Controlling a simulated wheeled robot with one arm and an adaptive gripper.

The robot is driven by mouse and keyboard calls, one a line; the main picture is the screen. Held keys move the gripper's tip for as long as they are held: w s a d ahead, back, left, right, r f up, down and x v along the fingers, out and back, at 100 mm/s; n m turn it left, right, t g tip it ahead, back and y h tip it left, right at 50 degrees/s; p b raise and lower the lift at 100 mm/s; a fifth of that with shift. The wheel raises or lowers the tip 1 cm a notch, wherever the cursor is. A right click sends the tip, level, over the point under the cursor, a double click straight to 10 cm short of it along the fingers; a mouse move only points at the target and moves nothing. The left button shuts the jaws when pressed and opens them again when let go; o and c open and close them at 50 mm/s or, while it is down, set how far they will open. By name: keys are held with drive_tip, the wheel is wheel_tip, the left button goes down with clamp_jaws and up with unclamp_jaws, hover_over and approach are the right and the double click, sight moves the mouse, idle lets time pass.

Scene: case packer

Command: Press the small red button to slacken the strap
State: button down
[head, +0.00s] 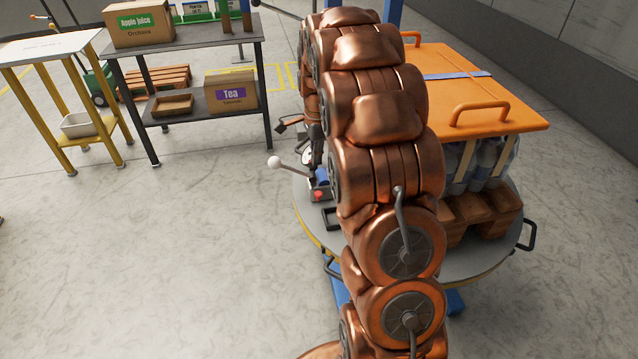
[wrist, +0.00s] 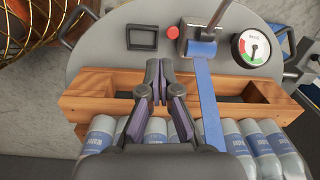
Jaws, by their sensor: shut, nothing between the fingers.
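The small red button (wrist: 172,32) sits on the grey round table top, left of the strap tensioner (wrist: 200,46), in the wrist view. It also shows in the head view (head: 318,195), below the blue strap part. The blue strap (wrist: 207,95) runs from the tensioner over the wooden pallet and bottles. My gripper (wrist: 160,68) is shut and empty, its fingertips over the pallet's edge in the picture, below and left of the button and apart from it. In the head view my arm hides much of the table, and I cannot clearly make out the fingers.
A lever with a white ball (head: 275,162) sticks out beside the button. A round gauge (wrist: 250,47) stands right of the tensioner, and a black square handle (wrist: 141,37) left of the button. Wrapped bottles (wrist: 258,140) stand on the pallet (wrist: 100,82) under an orange plate (head: 450,95).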

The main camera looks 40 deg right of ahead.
drive_tip(key=shift+w+d+f+m, duration=0.15)
drive_tip(key=shift+w+d+m, duration=0.25)
drive_tip(key=shift+d, duration=0.2)
drive_tip(key=shift+w+d+f+m, duration=0.15)
drive_tip(key=shift+w+d+m, duration=0.2)
drive_tip(key=shift+d, duration=0.25)
drive_tip(key=p, duration=0.2)
approach(319, 194)
wheel_tip(319, 194, down, 7)
drive_tip(key=shift+w+f, duration=0.1)
drive_tip(key=shift+w, duration=0.05)
